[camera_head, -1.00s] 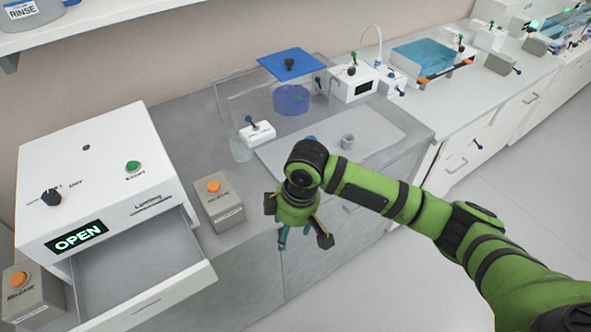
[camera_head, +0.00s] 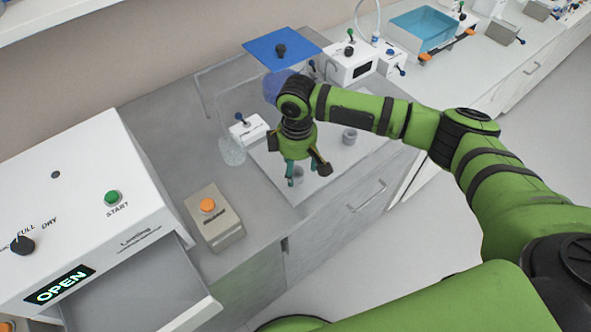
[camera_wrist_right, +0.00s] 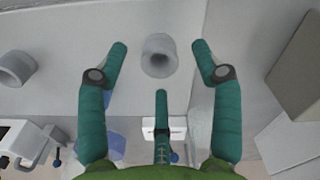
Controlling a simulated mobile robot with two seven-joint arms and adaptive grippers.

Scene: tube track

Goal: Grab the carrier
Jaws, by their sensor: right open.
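My right gripper (camera_head: 306,173) is open and points down over the light mat at the counter's front edge. In the right wrist view, its teal fingers (camera_wrist_right: 159,50) stand on either side of a small grey cup (camera_wrist_right: 159,62), with a gap on both sides. That cup shows in the head view just under the fingers (camera_head: 298,174). A second grey cup (camera_head: 349,136) stands on the mat to the right. It also shows at the left of the right wrist view (camera_wrist_right: 12,68). No label tells which cup is the carrier. My left gripper is not in view.
A grey box with an orange button (camera_head: 214,217) stands left of the gripper. The white machine (camera_head: 90,210) reading OPEN has its drawer out. A clear beaker (camera_head: 232,150), a small white device (camera_head: 249,129) and a blue plate (camera_head: 283,48) are farther back.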

